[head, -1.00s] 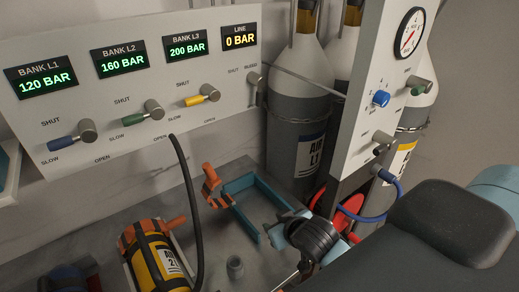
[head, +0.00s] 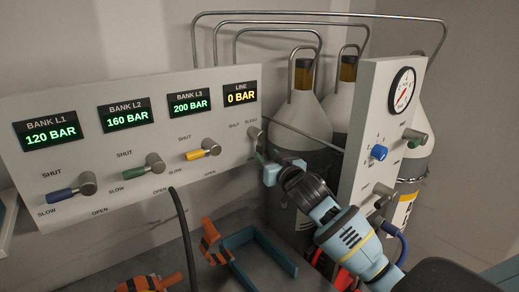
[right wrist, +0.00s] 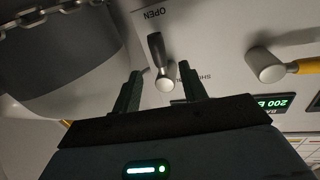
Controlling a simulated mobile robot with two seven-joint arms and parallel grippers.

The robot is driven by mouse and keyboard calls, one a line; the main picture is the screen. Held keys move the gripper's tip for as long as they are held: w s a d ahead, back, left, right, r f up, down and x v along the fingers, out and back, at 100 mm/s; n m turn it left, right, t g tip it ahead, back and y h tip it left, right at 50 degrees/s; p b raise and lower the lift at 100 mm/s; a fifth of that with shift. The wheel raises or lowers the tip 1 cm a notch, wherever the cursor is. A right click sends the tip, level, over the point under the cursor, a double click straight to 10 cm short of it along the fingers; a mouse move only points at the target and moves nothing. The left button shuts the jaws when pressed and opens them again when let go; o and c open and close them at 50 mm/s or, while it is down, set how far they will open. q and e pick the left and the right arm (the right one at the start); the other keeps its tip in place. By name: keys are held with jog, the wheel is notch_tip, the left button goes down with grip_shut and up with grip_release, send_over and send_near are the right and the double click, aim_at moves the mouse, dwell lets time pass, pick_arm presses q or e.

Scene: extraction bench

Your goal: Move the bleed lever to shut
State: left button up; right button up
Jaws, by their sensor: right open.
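The bleed lever (head: 254,138) is at the right end of the gauge panel (head: 100,180), below the LINE display. In the right wrist view, which shows the panel upside down, its dark handle (right wrist: 156,48) points from the pale pivot towards the word OPEN. The word SHUT is beside the pivot, partly hidden by a finger. My right gripper (head: 267,168) is open just below and right of the lever in the head view. In the wrist view its fingertips (right wrist: 160,78) stand either side of the lever; contact cannot be told. My left gripper is not in view.
Blue, green and yellow bank levers (head: 204,149) line the panel to the left. Grey cylinders (head: 300,120) stand behind my right gripper. A second panel (head: 370,100) with a dial stands to the right.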

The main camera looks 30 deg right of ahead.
aim_at(261, 150)
jog(key=shift+w+d, duration=0.2)
jog(key=shift+w, duration=1.4)
jog(key=shift+w+d, duration=0.2)
jog(key=shift+w, duration=1.35)
grip_shut()
